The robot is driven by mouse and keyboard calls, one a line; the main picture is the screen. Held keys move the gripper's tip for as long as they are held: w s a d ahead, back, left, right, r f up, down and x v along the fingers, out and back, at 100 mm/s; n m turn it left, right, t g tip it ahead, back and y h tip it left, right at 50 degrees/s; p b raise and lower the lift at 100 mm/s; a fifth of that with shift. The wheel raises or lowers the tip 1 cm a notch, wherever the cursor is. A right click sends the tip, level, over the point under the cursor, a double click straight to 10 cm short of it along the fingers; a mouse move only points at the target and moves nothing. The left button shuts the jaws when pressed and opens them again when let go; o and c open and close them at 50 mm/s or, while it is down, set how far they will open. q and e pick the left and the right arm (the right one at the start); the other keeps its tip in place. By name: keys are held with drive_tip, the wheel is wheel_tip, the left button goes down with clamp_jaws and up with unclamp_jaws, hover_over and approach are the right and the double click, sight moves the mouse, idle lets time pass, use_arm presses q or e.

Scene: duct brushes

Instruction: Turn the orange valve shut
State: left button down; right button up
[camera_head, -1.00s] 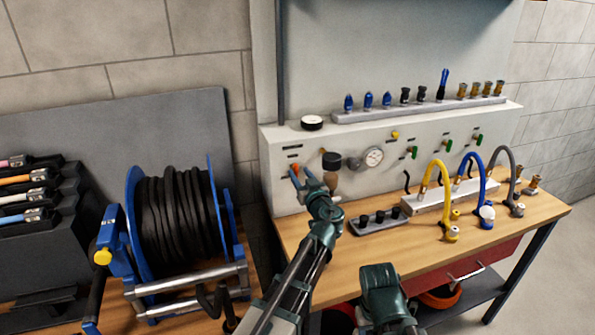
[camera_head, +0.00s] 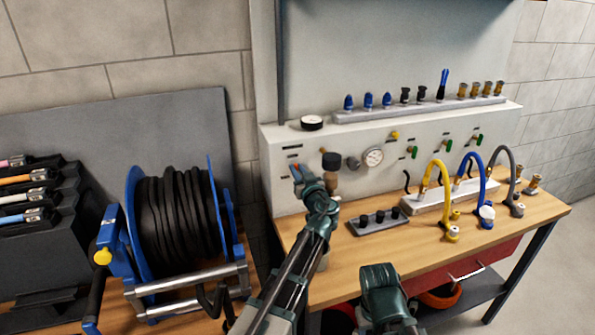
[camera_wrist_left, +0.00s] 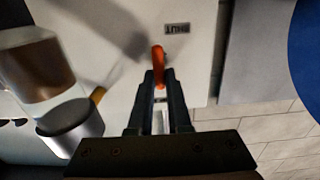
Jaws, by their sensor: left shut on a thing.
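The orange valve (camera_head: 295,167) is on the left end of the pale panel face, mostly hidden by my left gripper (camera_head: 302,174). In the left wrist view its orange handle (camera_wrist_left: 158,62) stands between the fingertips of my left gripper (camera_wrist_left: 159,76), which is shut on it. A small plate lettered "SHUT" (camera_wrist_left: 177,28) is on the panel just beyond the handle. My right arm (camera_head: 385,292) shows at the bottom centre; its gripper fingers cannot be made out.
A dark-topped cylindrical fitting (camera_head: 331,163) stands close right of my left gripper. A gauge (camera_head: 373,157) and green valves (camera_head: 412,153) are further right. A hose reel (camera_head: 180,225) stands at the left. Yellow, blue and grey hoses arch over the bench (camera_head: 350,265).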

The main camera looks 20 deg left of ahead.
use_arm(q)
drive_tip(key=shift+m, duration=0.4)
drive_tip(key=shift+w+d+f+m+b, duration=0.1)
drive_tip(key=shift+d+f+m+b, duration=0.1)
drive_tip(key=shift+m, duration=2.6)
drive_tip(key=shift+w+d+f+m+b, duration=0.15)
drive_tip(key=shift+f+m+b, duration=0.1)
drive_tip(key=shift+m, duration=2.55)
drive_tip(key=shift+w+d+f+m+b, duration=0.1)
drive_tip(key=shift+d+f+m+b, duration=0.1)
drive_tip(key=shift+m, duration=2.9)
drive_tip(key=c, duration=0.9)
unclamp_jaws()
drive_tip(key=shift+o, duration=0.2)
